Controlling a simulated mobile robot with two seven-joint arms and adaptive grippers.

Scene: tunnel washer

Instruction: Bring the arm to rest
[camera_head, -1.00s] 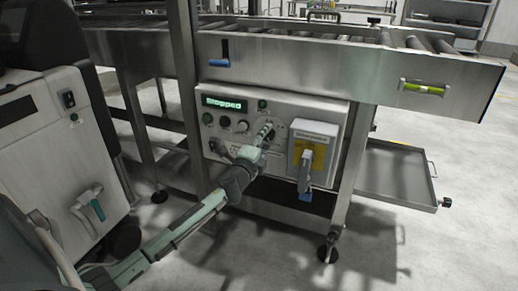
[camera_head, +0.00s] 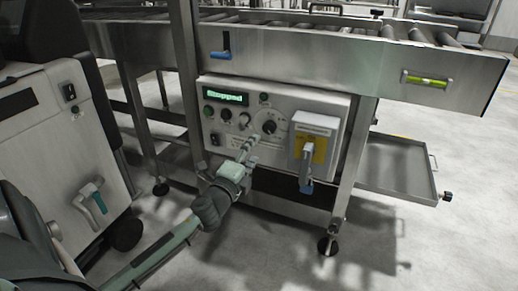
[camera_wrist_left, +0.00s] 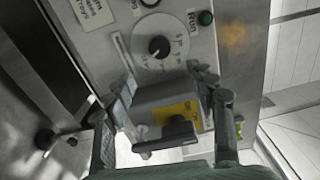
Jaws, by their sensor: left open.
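My left gripper (camera_head: 248,147) is in front of the control panel (camera_head: 225,144), just below the black dial (camera_head: 269,127). It is open and holds nothing. In the left wrist view the fingers of my left gripper (camera_wrist_left: 164,92) stand apart, with the dial (camera_wrist_left: 159,47) beyond them. The grey switch box with a yellow plate (camera_wrist_left: 176,115) shows between the fingers. The panel's display (camera_head: 226,97) reads "Stopped". My right gripper does not show.
The grey isolator box (camera_head: 313,140) with a blue-tipped handle stands right of the dial. A frame leg (camera_head: 352,165) and a pulled-out tray (camera_head: 400,178) are further right. A roller conveyor (camera_head: 330,62) runs above. A white cabinet (camera_head: 62,150) stands at the left.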

